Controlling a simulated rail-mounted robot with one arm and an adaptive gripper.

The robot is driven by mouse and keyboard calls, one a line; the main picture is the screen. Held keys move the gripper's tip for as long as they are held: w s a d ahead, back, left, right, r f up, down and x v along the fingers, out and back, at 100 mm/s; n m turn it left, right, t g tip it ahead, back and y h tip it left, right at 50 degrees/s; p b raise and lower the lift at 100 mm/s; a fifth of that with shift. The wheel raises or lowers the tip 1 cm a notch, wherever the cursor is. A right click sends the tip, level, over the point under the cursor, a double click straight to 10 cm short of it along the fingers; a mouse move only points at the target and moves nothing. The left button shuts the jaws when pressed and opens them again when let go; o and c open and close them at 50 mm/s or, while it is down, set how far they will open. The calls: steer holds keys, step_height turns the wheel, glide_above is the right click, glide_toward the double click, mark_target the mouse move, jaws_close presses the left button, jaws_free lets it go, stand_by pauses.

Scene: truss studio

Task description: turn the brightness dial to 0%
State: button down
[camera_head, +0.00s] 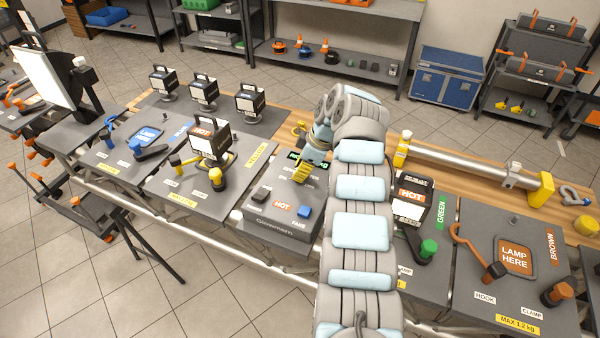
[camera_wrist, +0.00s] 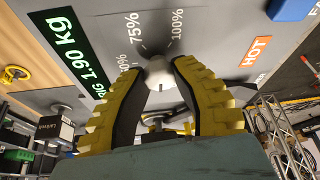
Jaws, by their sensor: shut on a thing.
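The brightness dial (camera_wrist: 159,74) is a pale knob on a grey panel, with printed marks 50%, 75% and 100% around it in the wrist view. My gripper (camera_wrist: 158,68) has yellow ribbed fingers with dark inner pads, closed on the knob from both sides. The fingers and my arm cover the rest of the scale, and I cannot make out the knob's pointer. In the head view my gripper (camera_head: 303,172) reaches down onto the grey control box (camera_head: 262,222); the dial is hidden there.
The control box carries a blue button (camera_head: 304,211), a dark button (camera_head: 259,195) and an orange HOT label (camera_head: 284,207). A lamp (camera_head: 209,143) stands left of the box, and another lamp (camera_head: 409,205) stands to its right. A metal tube (camera_head: 470,171) lies behind.

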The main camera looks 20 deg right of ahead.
steer(key=shift+f, duration=0.2)
stand_by(0.3)
steer(key=c, duration=0.7)
jaws_free()
steer(key=shift+r, duration=0.1)
steer(key=shift+r, duration=0.1)
steer(key=v, duration=1.1)
steer(key=shift+s+d+r, duration=0.1)
steer(key=shift+d+r, duration=0.1)
steer(key=shift+r, duration=0.05)
steer(key=shift+r, duration=0.1)
